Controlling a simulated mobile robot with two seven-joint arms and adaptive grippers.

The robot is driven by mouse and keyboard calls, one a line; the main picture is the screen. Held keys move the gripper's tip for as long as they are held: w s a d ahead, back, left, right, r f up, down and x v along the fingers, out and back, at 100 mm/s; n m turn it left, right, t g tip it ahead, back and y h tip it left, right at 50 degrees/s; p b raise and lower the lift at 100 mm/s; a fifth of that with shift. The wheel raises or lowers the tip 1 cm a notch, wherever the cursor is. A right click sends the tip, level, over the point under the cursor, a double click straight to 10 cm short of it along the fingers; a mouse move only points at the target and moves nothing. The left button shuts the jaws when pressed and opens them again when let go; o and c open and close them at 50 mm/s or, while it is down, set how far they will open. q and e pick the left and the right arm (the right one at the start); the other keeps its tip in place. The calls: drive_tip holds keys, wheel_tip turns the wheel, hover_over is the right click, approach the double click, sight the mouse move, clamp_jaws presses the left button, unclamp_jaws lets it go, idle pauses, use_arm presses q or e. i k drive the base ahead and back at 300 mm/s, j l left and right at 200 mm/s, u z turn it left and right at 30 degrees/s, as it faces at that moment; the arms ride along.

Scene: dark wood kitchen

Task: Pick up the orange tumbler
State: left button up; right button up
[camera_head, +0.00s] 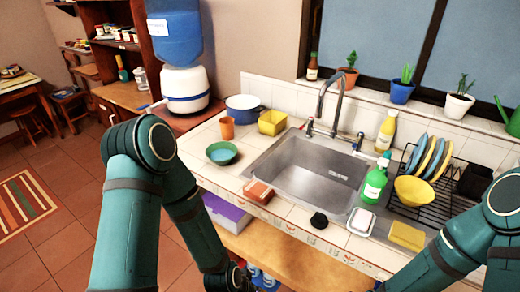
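The orange tumbler (227,128) stands upright on the tiled counter, left of the sink and behind a green bowl. It is fully visible, and neither gripper is near it. My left arm comes in from the left, and its dark gripper (240,279) is low at the bottom edge, in front of and below the counter. Its fingers are mostly cut off, so I cannot tell whether it is open. My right arm reaches down and left from the right edge; its gripper is beyond the bottom of the picture.
A green bowl (222,153), a yellow container (272,122) and a blue pot (244,109) surround the tumbler. The water dispenser (185,90) stands left. The sink (310,168) has a tall faucet (333,95). A dish rack (450,190) stands right.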

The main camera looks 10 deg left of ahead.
sight(226, 125)
drive_tip(key=z, duration=0.3)
drive_tip(key=j+z, duration=1.1)
drive_tip(key=j, duration=0.2)
drive_tip(key=k+j+z, duration=0.15)
drive_tip(key=j, duration=0.25)
drive_tip(key=k+j, duration=0.1)
drive_tip(key=j, duration=0.2)
drive_tip(key=k+j+z, duration=0.1)
drive_tip(key=j, duration=0.25)
drive_tip(key=k+j, duration=0.1)
drive_tip(key=j, duration=0.2)
drive_tip(key=z, duration=0.05)
